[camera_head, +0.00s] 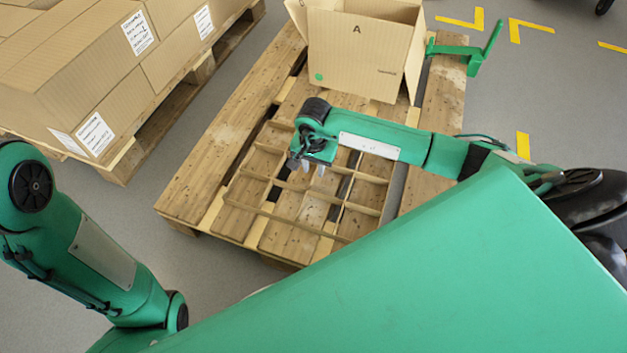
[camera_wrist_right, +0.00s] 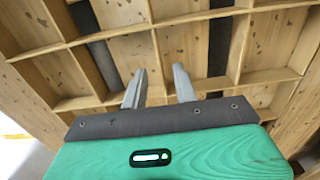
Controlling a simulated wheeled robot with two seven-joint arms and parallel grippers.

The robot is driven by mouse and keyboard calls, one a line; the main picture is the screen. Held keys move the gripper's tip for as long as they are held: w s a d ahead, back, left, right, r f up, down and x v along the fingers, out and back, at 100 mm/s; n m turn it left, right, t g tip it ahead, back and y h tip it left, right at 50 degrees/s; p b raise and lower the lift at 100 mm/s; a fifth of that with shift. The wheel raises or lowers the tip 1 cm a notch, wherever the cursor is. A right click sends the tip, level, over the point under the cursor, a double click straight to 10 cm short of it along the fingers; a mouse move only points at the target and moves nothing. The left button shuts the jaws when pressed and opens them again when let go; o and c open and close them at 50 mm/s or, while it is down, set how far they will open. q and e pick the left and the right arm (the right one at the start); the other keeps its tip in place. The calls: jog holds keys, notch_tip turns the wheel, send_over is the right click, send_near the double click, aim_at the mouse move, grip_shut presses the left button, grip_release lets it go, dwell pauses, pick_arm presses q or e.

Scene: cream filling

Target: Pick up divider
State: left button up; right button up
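The divider (camera_head: 364,177) is a light brown grid of thin crossing walls lying flat on the wooden pallet. It fills much of the right wrist view (camera_wrist_right: 200,16), where the pallet boards show through its cells. My right gripper (camera_head: 313,168) is over the divider's middle. In the right wrist view my right gripper (camera_wrist_right: 158,68) has its two grey fingers apart, with a divider wall lined up between them. I cannot tell whether the fingers touch the wall. My left arm is at the left edge, and its gripper is out of view.
An open cardboard box (camera_head: 360,55) marked A stands behind the divider on the same pallet (camera_head: 215,150). A green bracket (camera_head: 470,52) is beside the box. Stacked closed cartons (camera_head: 75,60) stand on another pallet at the left. Grey floor lies between the pallets.

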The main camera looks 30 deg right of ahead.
notch_tip(320, 180, down, 2)
jog(key=shift+f+b, duration=0.25)
jog(key=shift+b, duration=0.2)
jog(key=shift+r, duration=0.1)
grip_shut()
jog(key=shift+r, duration=0.1)
